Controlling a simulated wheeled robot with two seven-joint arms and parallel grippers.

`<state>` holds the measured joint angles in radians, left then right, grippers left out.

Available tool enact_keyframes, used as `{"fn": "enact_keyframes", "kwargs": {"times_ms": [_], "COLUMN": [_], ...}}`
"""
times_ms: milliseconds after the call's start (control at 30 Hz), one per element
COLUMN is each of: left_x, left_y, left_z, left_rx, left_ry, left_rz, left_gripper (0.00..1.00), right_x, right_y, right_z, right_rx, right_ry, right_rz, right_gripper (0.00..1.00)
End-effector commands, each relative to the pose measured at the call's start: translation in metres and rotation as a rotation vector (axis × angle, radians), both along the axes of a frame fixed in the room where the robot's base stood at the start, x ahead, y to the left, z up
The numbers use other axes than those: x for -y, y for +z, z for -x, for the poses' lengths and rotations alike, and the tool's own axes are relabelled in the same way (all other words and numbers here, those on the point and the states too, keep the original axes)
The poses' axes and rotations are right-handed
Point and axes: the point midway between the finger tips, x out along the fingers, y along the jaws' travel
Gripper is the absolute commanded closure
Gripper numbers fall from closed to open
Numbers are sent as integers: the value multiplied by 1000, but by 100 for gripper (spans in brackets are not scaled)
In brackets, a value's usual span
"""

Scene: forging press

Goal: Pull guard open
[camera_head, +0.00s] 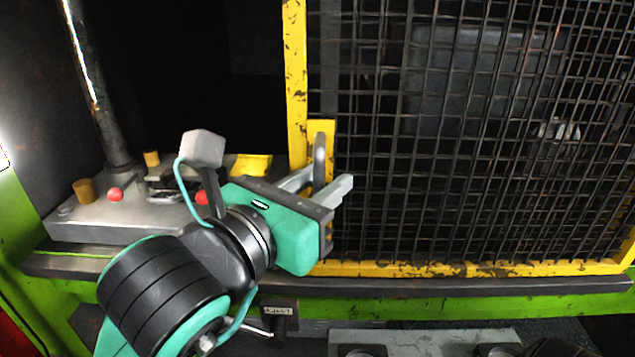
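The guard is a black wire mesh panel (470,150) in a worn yellow frame (296,80), and it covers the right half of the head view. A grey loop handle (319,158) stands on a yellow plate at the guard's left edge. My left gripper (331,180) reaches in from the lower left with its teal body just below the handle. Its two fingers are apart, with the lower part of the handle between them. A gap shows beside the handle, so the fingers look open around it. My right gripper is out of view.
Left of the guard is a dark opening with a grey metal block (110,215) bearing red knobs and brass posts. A steel column (95,90) rises behind it. A green ledge (450,305) runs below the guard. Dim machine parts show behind the mesh.

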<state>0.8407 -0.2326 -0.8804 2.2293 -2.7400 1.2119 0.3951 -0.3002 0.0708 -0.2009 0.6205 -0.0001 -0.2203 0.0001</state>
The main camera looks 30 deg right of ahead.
Motion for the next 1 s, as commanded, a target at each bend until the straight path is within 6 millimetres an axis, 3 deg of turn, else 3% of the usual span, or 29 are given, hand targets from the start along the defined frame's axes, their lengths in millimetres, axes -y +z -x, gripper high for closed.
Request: {"fn": "enact_keyframes", "kwargs": {"times_ms": [367,533,800,1000], "left_x": [-6,-31,-87,-107], "left_y": [-1,-3,-2,-2], "left_z": [2,11,32,39], "left_rx": [1,4,4,1], "left_ry": [1,1,1,0], "left_rz": [1,1,1,1], "left_gripper": [70,70,70,70], "right_x": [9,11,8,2], "right_y": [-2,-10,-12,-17], "right_z": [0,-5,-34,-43], "right_rx": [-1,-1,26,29], "right_ry": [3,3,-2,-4], "right_rz": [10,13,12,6], "right_gripper": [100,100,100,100]}}
